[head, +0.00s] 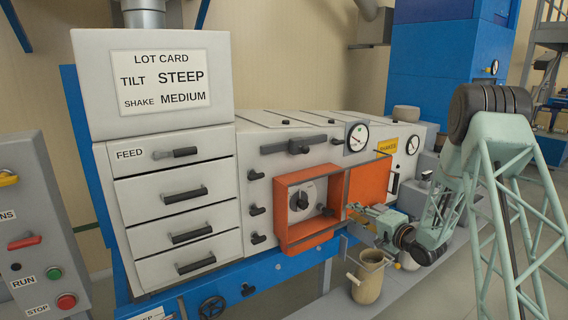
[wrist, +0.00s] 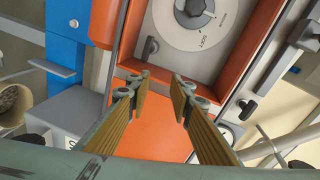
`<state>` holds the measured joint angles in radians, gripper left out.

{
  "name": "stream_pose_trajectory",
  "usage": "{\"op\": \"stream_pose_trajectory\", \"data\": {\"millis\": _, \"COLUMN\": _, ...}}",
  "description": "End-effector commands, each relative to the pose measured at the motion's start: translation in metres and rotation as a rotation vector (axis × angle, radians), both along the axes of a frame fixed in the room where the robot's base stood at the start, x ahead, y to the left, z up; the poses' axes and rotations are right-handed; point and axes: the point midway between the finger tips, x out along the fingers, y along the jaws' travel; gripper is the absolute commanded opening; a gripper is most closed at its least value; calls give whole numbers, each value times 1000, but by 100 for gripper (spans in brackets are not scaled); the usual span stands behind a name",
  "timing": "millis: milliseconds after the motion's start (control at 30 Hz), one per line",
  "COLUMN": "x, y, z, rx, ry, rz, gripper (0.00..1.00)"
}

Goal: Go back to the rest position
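My gripper (head: 358,212) is in front of the machine, at the lower right of an orange box (head: 282,205) that holds a dial (head: 307,195). In the wrist view my gripper (wrist: 160,82) has its two fingers apart, with nothing between them. The orange surface (wrist: 150,55) and the dial (wrist: 195,15) lie beyond the fingertips. An orange panel (head: 372,185) stands right of the box, close behind my gripper. I cannot tell whether the fingers touch it.
A beige pot (head: 367,282) with handles stands below my gripper. A lot card (head: 160,80) reads tilt steep, shake medium. Drawers (head: 180,192) are at left, and a control box (head: 40,240) with run and stop buttons stands at far left. A blue cabinet (head: 435,60) is behind.

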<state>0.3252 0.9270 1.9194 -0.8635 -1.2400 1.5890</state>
Motion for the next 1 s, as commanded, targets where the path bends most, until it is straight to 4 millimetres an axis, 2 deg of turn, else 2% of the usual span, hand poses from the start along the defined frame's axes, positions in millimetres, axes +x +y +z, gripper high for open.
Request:
{"op": "stream_pose_trajectory", "data": {"millis": 33, "x": 1, "y": 0, "z": 10, "rx": -26, "ry": -1, "rz": -8, "gripper": 20}}
{"op": "stream_pose_trajectory", "data": {"millis": 467, "x": -4, "y": -8, "z": 67, "rx": -253, "ry": 19, "rz": -74, "gripper": 20}}
{"op": "stream_pose_trajectory", "data": {"millis": 1000, "x": -37, "y": -18, "z": 135, "rx": -508, "ry": 70, "rz": -138, "gripper": 20}}
